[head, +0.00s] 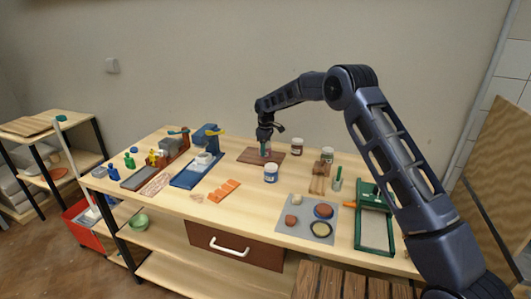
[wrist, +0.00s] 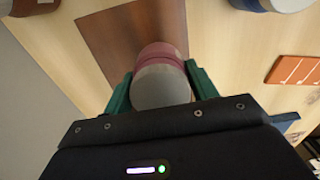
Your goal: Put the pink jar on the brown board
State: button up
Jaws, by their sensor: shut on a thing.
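The pink jar (wrist: 163,52) with a grey lid (wrist: 162,87) is between the two green fingers of my gripper (wrist: 158,74), which is shut on it. The brown board (wrist: 120,42) lies flat on the table behind the jar in the wrist view. In the head view my gripper (head: 265,147) points down over the brown board (head: 246,155), at the back of the table. The pink jar shows only small there, partly hidden by the fingers. I cannot tell whether its base touches the board.
A blue-labelled jar (head: 271,173) stands in front of the board. A blue stand (head: 198,170) is to the left, and an orange piece (head: 224,190) lies nearer the front.

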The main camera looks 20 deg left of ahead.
jog(key=shift+f, duration=1.05)
jog(key=shift+f, duration=0.1)
jog(key=o, duration=1.1)
notch_tip(320, 180, up, 12)
jog(key=shift+r, duration=0.1)
